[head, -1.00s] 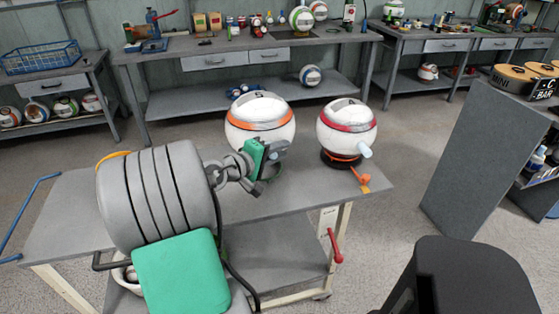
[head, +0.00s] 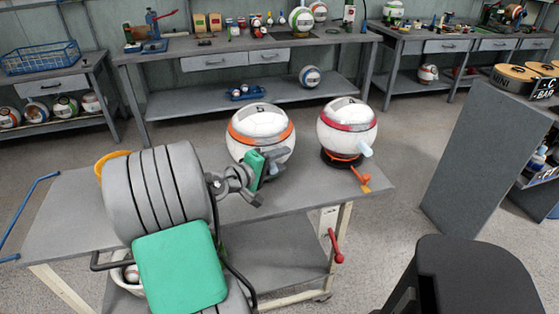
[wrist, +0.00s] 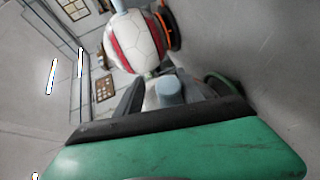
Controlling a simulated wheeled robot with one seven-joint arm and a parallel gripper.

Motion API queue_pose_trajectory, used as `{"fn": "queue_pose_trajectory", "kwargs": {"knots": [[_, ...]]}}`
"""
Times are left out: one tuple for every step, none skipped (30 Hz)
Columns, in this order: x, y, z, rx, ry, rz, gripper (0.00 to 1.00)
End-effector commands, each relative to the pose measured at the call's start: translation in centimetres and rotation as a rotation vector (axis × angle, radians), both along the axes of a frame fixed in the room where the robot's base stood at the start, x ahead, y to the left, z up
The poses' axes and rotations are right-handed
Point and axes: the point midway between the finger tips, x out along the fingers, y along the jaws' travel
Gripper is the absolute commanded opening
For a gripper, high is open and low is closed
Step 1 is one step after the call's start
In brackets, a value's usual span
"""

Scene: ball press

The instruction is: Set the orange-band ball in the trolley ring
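The orange-band ball (head: 258,122) is white with an orange band and sits low over the trolley top (head: 305,192), left of the red-band ball. My gripper (head: 272,168) is at its lower front right. In the wrist view my dark fingers (wrist: 162,92) stand apart on either side of a pale blue stub (wrist: 169,91). A pale gap shows between the stub and the left finger. A green curved edge, perhaps of a ring (wrist: 218,85), shows beside the right finger. The ball's underside and its contact with any ring are hidden in the head view.
The red-band ball (head: 346,116) stands close right in a dark ring with an orange clamp (head: 361,179). It also shows in the wrist view (wrist: 138,42). A black stool (head: 470,275) and a grey counter (head: 475,160) are at the right. The trolley's right front top is clear.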

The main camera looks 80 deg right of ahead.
Motion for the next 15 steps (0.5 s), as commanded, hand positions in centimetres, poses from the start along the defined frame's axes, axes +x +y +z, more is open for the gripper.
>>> {"fn": "queue_pose_trajectory", "kwargs": {"knots": [[0.0, 0.0, 0.0, 0.0, -0.001, 0.0, 0.45], [0.0, 0.0, 0.0, 0.0, -0.001, 0.0, 0.45], [0.0, 0.0, 0.0, -0.001, 0.0, 0.0, 0.45], [0.0, 0.0, 0.0, -0.001, 0.0, 0.0, 0.45], [0.0, 0.0, 0.0, -0.001, 0.0, 0.0, 0.45], [0.0, 0.0, 0.1, -0.001, 0.0, 0.0, 0.45], [0.0, 0.0, 0.3, -0.001, 0.0, 0.0, 0.45], [0.0, 0.0, 0.5, -0.002, 0.0, 0.001, 0.45], [0.0, 0.0, 1.1, -0.002, -0.001, 0.0, 0.45], [0.1, 0.1, 1.4, -0.002, -0.001, 0.0, 0.45], [0.5, 0.6, 1.1, 0.0, -0.001, 0.004, 0.45], [0.9, 1.3, 1.3, -0.001, -0.001, 0.006, 0.45], [1.3, 1.9, 1.4, -0.001, -0.001, 0.007, 0.45], [1.7, 2.6, 1.6, -0.002, -0.001, 0.008, 0.45], [2.2, 3.5, 1.8, -0.001, -0.002, 0.009, 0.45]]}}
